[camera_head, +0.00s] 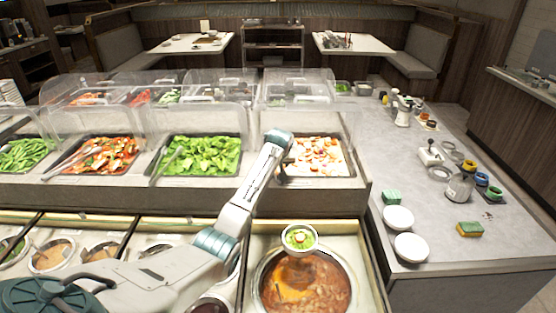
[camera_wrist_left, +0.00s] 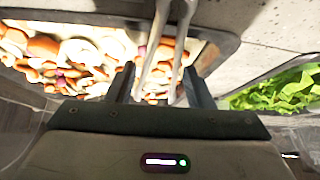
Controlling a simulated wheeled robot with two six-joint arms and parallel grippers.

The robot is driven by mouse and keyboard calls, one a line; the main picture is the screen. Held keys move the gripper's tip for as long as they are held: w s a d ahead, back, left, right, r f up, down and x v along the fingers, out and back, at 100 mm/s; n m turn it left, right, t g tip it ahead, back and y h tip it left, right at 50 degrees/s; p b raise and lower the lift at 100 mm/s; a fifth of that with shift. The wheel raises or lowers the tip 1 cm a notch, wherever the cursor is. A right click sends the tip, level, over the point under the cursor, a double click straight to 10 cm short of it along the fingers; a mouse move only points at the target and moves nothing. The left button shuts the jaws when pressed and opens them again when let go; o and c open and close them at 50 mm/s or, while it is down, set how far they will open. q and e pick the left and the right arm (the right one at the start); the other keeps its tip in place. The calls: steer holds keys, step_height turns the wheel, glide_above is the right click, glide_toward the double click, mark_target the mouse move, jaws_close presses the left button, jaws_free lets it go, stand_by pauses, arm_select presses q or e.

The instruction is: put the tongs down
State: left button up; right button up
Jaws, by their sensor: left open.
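The steel tongs (camera_wrist_left: 150,55) show in the left wrist view, their two arms running from between my jaws to the pan edge. The pan (camera_head: 347,170) holds pale and brown mushroom-like pieces (camera_wrist_left: 70,60). My left gripper (camera_wrist_left: 160,85) is open, with one finger on each side of the tongs. Whether a finger touches them cannot be told. In the head view my left gripper (camera_head: 283,172) is low at the left edge of this pan, and the tongs there are too small or hidden to make out. My right gripper is not in view.
A pan of green leaves (camera_head: 202,156) lies left of the mushroom pan. Clear guards (camera_head: 300,118) stand behind the pans. A small bowl with green contents (camera_head: 299,238) is at the soup pot's (camera_head: 345,262) back edge. White bowls (camera_head: 410,247) stand on the right counter.

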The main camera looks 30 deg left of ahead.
arm_select(q)
steer(key=b+v, duration=0.3)
steer(key=v, duration=0.9)
steer(key=shift+r+b, duration=0.4)
steer(key=shift+r, duration=0.1)
